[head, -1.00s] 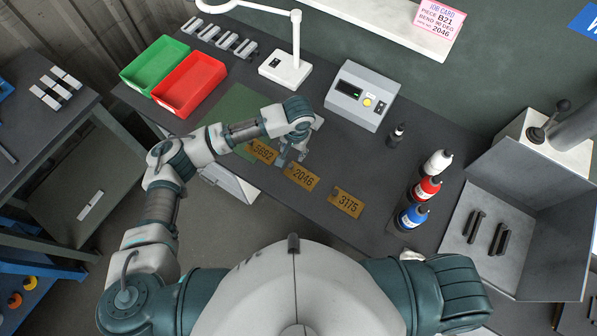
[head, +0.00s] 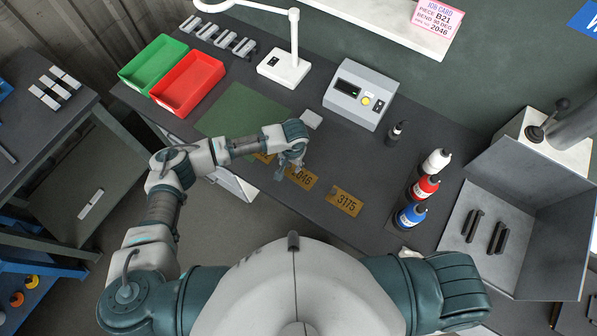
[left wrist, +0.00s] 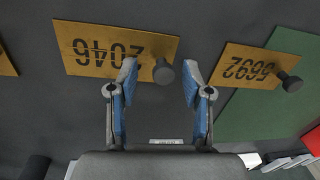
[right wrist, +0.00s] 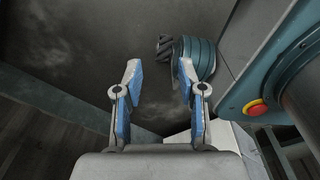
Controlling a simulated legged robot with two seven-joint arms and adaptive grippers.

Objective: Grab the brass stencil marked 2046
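The brass stencil marked 2046 (head: 303,180) lies flat on the dark bench, its left end partly covered by my left gripper in the head view. In the left wrist view the 2046 stencil (left wrist: 105,48) appears upside down, with a dark round knob (left wrist: 163,72) at its right end. My left gripper (left wrist: 158,75) is open and empty, its fingertips on either side of that knob in the picture; whether they are at its height I cannot tell. My right gripper (right wrist: 157,75) is open and empty, away from the stencils, and does not show in the head view.
The stencil marked 5692 (left wrist: 248,65) lies beside it, partly on the green mat (head: 245,112), mostly hidden by my arm in the head view. The 3175 stencil (head: 345,201) lies to the right. Bottles (head: 424,187) stand further right; red (head: 188,84) and green (head: 153,63) bins sit at left.

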